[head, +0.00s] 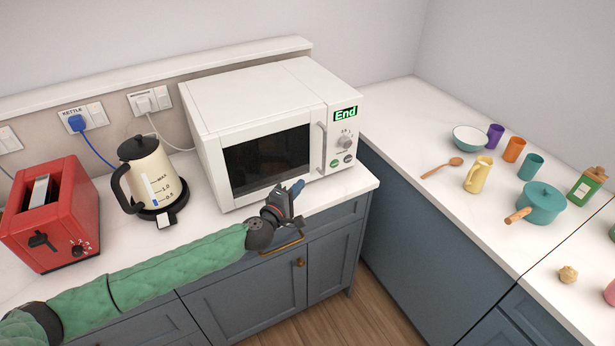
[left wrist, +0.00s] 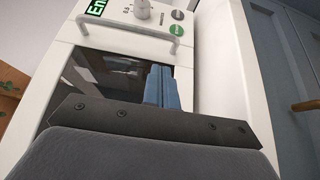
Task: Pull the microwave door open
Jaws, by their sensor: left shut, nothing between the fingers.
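The white microwave (head: 255,97) stands on the counter, and its door with a dark window (head: 268,158) looks closed. A vertical light-grey door handle (head: 321,148) is on the door's right side, beside the control panel with its green "End" display (head: 345,113). My left gripper (head: 297,188) is shut and empty, in front of the lower part of the door, below and left of the handle. In the left wrist view the blue fingers (left wrist: 161,88) are together before the window, and the handle (left wrist: 130,27) shows beyond them, apart from the fingers. My right gripper is not seen.
A cream kettle (head: 148,172) and a red toaster (head: 52,215) stand left of the microwave. Drawers and cupboards (head: 250,296) lie below the counter edge. On the right counter are cups, a bowl (head: 469,138), a teal pot (head: 541,203) and a wooden spoon (head: 442,168).

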